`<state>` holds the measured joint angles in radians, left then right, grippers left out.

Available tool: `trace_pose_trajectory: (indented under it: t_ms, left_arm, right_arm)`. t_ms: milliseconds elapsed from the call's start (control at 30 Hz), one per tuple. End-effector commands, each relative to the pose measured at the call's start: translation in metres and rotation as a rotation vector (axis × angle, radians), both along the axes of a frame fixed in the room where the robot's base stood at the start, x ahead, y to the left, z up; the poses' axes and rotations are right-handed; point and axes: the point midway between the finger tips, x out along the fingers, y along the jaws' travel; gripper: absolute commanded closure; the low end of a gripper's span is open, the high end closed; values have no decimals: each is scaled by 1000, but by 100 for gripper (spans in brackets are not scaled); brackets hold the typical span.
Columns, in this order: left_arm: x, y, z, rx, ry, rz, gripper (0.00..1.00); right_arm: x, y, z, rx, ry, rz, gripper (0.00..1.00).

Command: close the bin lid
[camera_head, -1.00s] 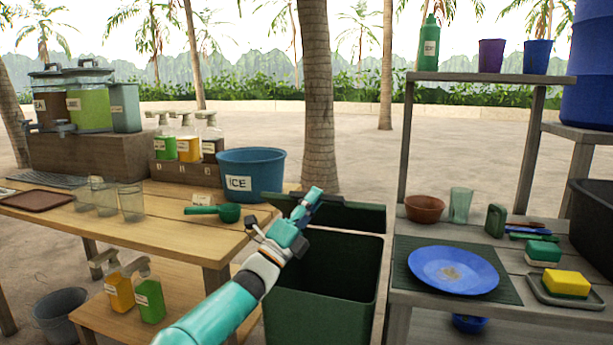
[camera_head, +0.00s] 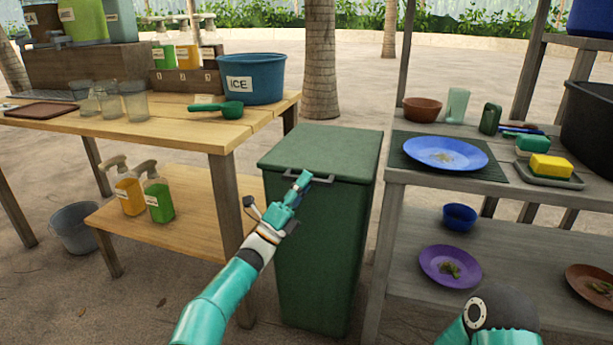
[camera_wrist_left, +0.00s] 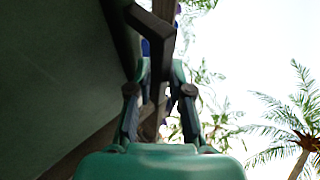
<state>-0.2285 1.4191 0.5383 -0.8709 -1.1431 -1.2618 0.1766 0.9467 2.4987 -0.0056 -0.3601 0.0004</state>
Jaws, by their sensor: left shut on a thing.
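The green bin (camera_head: 322,250) stands between the wooden table and the shelf. Its lid (camera_head: 325,150) lies flat across the top and looks closed. A dark handle (camera_head: 306,177) runs along the lid's front edge. My left gripper (camera_head: 302,184) is at this handle and shut on it. In the left wrist view the handle (camera_wrist_left: 158,38) passes down between the fingers of my left gripper (camera_wrist_left: 157,75). The bin's inside is hidden by the lid. My right arm shows at the lower right, but its gripper is out of view.
The wooden table (camera_head: 190,135) with a blue ice bucket (camera_head: 252,78) and a green scoop (camera_head: 218,108) is left of the bin. The shelf at right holds a blue plate (camera_head: 446,153) and sponges. Sandy ground lies in front of the bin.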

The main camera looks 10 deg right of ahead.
Motion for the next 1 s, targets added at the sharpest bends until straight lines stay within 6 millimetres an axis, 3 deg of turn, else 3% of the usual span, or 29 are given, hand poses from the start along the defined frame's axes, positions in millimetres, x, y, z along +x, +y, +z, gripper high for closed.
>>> trace_pose_trajectory:
  t_ms: [33, 200, 633, 667, 700, 1000]
  left_arm:
    - [5, 1, -12, 4, 20, 11, 100]
    - [6, -3, -19, 6, 22, 5, 100]
    - [6, -7, -25, 13, 28, -2, 100]
    - [6, -7, -25, 13, 28, -2, 78]
    - [6, -7, -25, 13, 28, -2, 75]
    - [5, -10, -25, 14, 28, -5, 75]
  right_arm:
    - [0, 0, -4, 0, 0, 0, 55]
    - [0, 0, -6, 0, 0, 0, 55]
    - [0, 0, -7, 0, 0, 0, 55]
    - [0, 0, -7, 0, 0, 0, 55]
    - [0, 0, -7, 0, 0, 0, 55]
    - [0, 0, -7, 0, 0, 0, 55]
